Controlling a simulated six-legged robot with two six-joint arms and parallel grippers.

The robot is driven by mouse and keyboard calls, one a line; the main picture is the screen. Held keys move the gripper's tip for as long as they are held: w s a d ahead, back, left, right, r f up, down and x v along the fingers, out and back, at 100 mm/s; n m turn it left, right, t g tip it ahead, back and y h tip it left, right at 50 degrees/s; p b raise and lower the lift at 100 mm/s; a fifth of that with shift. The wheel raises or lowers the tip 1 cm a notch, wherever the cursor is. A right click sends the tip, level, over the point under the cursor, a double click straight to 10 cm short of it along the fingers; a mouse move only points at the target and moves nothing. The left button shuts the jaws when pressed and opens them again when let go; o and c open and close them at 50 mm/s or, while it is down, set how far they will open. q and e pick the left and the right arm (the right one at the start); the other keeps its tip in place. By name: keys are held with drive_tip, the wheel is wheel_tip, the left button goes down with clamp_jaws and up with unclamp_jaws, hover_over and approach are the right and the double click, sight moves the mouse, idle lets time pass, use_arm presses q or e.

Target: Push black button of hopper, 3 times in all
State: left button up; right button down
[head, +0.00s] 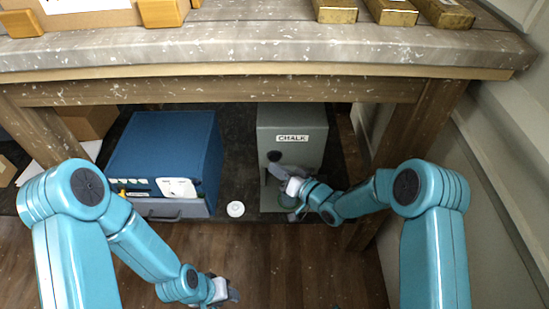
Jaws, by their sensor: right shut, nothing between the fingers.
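The hopper (306,125) is a grey box with a "CHALK" label, standing under the console. My right gripper (284,184) is shut and empty, in front of the hopper's lower front.
A blue box (165,140) with a grey drawer front stands left of the hopper. A white round object (235,209) lies between them. A greenish round thing (288,201) shows below my right gripper. The console top (260,50) overhangs, and its right leg (415,125) stands near my right arm.

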drive_tip(key=shift+w, duration=0.1)
idle(0.3)
drive_tip(key=shift+w+b, duration=0.35)
drive_tip(key=shift+w+b, duration=0.3)
drive_tip(key=shift+w, duration=0.05)
idle(0.5)
drive_tip(key=shift+s, duration=0.8)
drive_tip(key=s+p, duration=0.1)
drive_tip(key=s, duration=0.4)
idle(0.4)
idle(2.5)
